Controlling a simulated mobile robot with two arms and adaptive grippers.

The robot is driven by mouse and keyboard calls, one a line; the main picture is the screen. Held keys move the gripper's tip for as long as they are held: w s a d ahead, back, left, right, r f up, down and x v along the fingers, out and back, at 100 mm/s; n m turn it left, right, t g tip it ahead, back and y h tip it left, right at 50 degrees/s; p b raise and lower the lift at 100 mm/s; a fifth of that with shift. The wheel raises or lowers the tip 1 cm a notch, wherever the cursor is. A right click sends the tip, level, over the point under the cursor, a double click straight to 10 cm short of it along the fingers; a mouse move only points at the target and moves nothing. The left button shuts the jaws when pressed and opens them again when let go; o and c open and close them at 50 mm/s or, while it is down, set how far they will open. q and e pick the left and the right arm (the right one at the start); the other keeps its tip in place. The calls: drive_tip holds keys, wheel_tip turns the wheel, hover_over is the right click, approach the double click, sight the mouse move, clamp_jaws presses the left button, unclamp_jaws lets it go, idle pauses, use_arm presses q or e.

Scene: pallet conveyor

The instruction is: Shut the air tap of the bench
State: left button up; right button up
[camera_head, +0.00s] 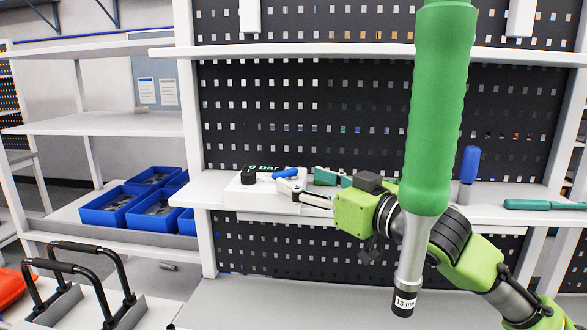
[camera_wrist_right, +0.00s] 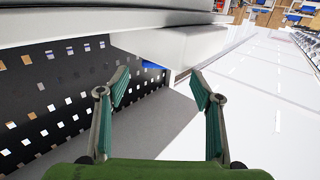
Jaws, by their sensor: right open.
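The air tap is a white block (camera_head: 252,195) on the bench shelf, with a black knob (camera_head: 248,176), a green "0 bar" reading and a blue lever (camera_head: 286,173). The lever points sideways to the right in the head view. My right gripper (camera_head: 306,186) is just right of the lever, its fingers pointing left toward it. In the right wrist view the gripper (camera_wrist_right: 158,90) is open and empty. A small blue part, apparently the lever (camera_wrist_right: 152,66), shows between and beyond the fingertips, mostly hidden by the white block (camera_wrist_right: 178,45). My left gripper is out of view.
A large green-handled tool (camera_head: 440,110) marked 13 mm crosses the head view in front of my right arm. A blue-handled tool (camera_head: 469,165) stands on the shelf (camera_head: 490,190); a green one (camera_head: 545,204) lies there. Perforated panel (camera_head: 290,110) behind; blue bins (camera_head: 110,207) at left.

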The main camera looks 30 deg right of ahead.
sight(288, 174)
drive_tip(key=p+x, duration=0.1)
drive_tip(key=x, duration=0.2)
drive_tip(key=shift+w+a+r, duration=0.1)
drive_tip(key=shift+w, duration=0.15)
drive_tip(key=shift+w+p, duration=0.25)
drive_tip(key=shift+p, duration=0.05)
drive_tip(key=c, duration=1.1)
